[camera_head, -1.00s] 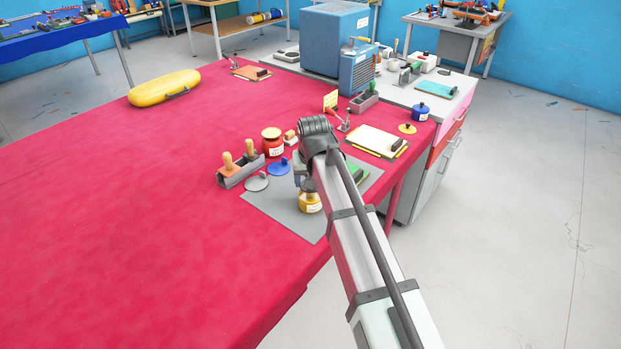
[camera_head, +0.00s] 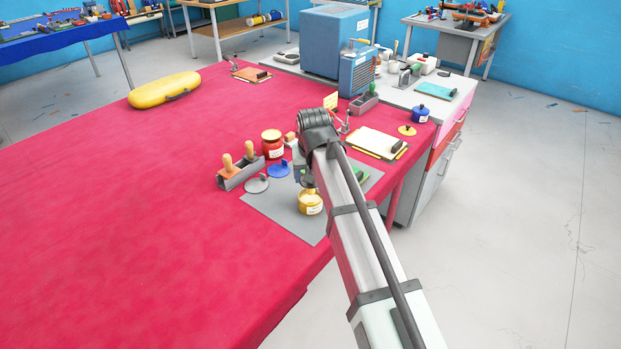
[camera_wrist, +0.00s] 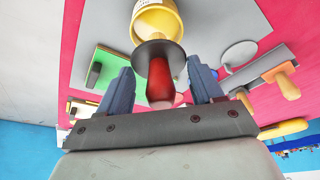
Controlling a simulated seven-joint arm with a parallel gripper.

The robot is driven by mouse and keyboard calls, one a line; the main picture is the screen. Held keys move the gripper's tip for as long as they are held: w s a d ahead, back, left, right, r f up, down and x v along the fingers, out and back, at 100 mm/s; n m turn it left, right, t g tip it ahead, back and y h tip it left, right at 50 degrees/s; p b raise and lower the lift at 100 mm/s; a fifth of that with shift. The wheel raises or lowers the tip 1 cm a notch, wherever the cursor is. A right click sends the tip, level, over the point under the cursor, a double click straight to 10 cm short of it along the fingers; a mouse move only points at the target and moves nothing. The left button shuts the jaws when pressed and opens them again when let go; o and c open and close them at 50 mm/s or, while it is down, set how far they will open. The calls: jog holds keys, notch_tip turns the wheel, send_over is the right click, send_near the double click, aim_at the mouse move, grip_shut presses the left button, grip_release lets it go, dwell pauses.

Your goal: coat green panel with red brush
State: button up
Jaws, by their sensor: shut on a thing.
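My gripper (camera_wrist: 165,88) is shut on the red brush (camera_wrist: 159,82), whose red handle stands between the two blue-grey fingers. A dark round disc (camera_wrist: 146,48) sits around the brush beyond the handle. The yellow jar (camera_wrist: 165,22) is just past the disc; in the head view the jar (camera_head: 310,203) stands on a grey mat below my gripper. The bristles are hidden, so I cannot tell whether they are inside the jar. The green panel (camera_wrist: 113,70) lies to the left in the wrist view; in the head view it (camera_head: 361,174) is partly hidden behind my arm.
A holder (camera_head: 242,176) with two wooden-handled tools, a grey disc (camera_head: 257,184), a blue disc (camera_head: 279,169) and a red jar (camera_head: 272,145) stand left of my gripper. A cream board (camera_head: 373,141) lies behind the green panel. The red tabletop (camera_head: 130,230) is clear at the left.

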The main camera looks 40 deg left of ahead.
jog(key=shift+r, duration=2.25)
